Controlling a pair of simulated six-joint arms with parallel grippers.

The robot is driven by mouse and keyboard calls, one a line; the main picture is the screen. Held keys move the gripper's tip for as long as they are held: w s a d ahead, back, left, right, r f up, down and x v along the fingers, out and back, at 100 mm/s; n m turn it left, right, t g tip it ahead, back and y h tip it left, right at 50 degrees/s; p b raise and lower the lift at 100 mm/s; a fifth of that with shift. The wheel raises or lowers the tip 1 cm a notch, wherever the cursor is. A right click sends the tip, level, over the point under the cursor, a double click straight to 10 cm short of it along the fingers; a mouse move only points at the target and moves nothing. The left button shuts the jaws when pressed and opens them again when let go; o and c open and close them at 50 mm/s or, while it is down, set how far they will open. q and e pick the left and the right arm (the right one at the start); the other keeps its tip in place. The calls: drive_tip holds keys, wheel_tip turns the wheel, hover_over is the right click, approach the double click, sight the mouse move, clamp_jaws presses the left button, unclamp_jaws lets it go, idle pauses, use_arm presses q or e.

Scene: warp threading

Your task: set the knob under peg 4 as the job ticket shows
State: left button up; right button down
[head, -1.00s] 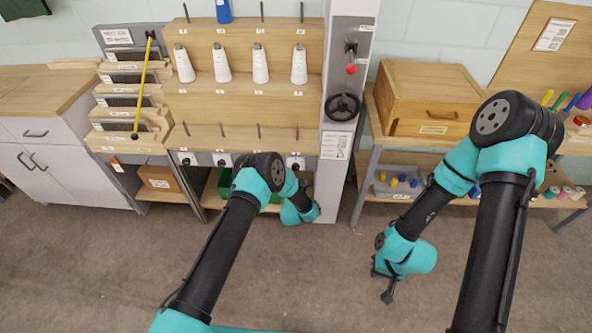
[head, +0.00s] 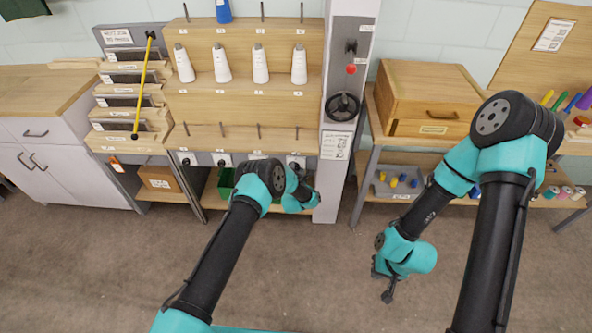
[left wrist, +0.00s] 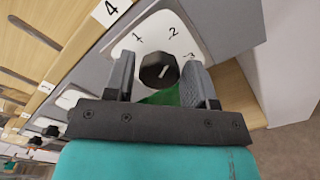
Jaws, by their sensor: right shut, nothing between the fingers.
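The black knob (left wrist: 152,73) sits on a white dial plate marked 1, 2, 3, beside a label "4" (left wrist: 110,9), in the left wrist view. Its pale mark slants up and right, roughly between 2 and 3. My left gripper (left wrist: 158,64) is open, with one finger on each side of the knob and small gaps visible. In the head view the dial plate (head: 295,160) is partly behind my left arm, under peg 4 (head: 297,132). My right gripper (head: 387,292) is shut and empty, low over the floor.
A grey post (head: 345,100) with a red-tipped lever and black handwheel (head: 343,106) stands right of the pegs. White cones (head: 260,64) stand on the shelf above. A wooden box (head: 430,98) is on the right table. The floor in front is clear.

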use_arm(q)
drive_tip(key=c, duration=0.6)
drive_tip(key=shift+m, duration=0.5)
drive_tip(key=m, duration=3.5)
drive_tip(key=shift+a+f, duration=0.2)
drive_tip(key=shift+a, duration=0.05)
